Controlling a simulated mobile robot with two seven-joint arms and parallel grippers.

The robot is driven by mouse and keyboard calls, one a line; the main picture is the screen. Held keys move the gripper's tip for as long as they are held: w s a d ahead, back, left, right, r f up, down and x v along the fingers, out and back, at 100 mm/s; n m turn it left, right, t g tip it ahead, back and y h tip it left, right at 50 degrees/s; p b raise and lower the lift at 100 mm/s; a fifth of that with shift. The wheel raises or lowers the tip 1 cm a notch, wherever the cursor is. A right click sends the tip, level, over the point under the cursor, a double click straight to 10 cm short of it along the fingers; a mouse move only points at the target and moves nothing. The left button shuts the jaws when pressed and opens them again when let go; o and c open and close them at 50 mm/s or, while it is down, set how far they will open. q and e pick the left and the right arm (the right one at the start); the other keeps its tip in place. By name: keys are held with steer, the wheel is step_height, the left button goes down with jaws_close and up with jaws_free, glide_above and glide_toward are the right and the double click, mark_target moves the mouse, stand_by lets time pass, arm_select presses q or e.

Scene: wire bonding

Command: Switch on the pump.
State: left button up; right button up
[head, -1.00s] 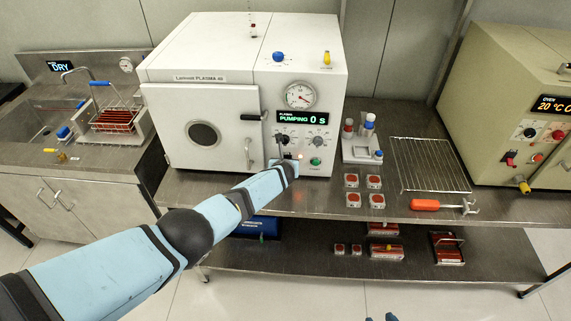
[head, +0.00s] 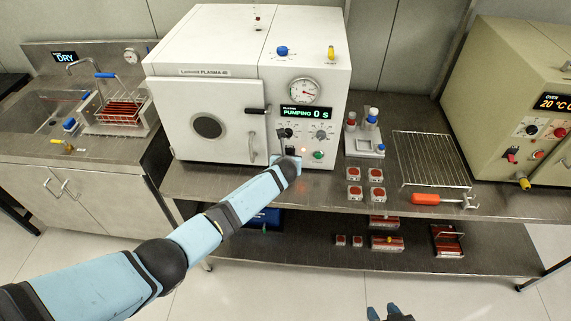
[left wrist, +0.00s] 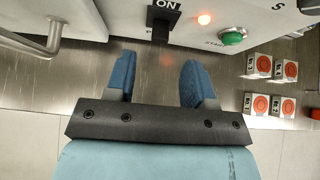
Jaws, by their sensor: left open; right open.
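The white plasma machine (head: 215,110) stands on the steel bench, its display (head: 305,113) reading "PUMPING 0 s". In the left wrist view the black pump switch (left wrist: 161,22) shows under an "ON" label. A lit orange lamp (left wrist: 204,18) and a green START button (left wrist: 233,38) are to its right. My left gripper (left wrist: 159,65) is open and empty, just below and in front of the switch, apart from it. In the head view my left gripper (head: 283,150) partly hides the lower panel. My right gripper (head: 384,311) is open and empty at the bottom edge.
The chamber door handle (left wrist: 40,40) is left of my left gripper. Several small boxes with red discs (head: 354,191) lie to the right, near a wire rack (head: 430,160) and an orange-handled tool (head: 427,199). A beige oven (head: 510,95) is at far right, a sink (head: 45,110) at far left.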

arm_select(q)
steer(key=v, duration=0.8)
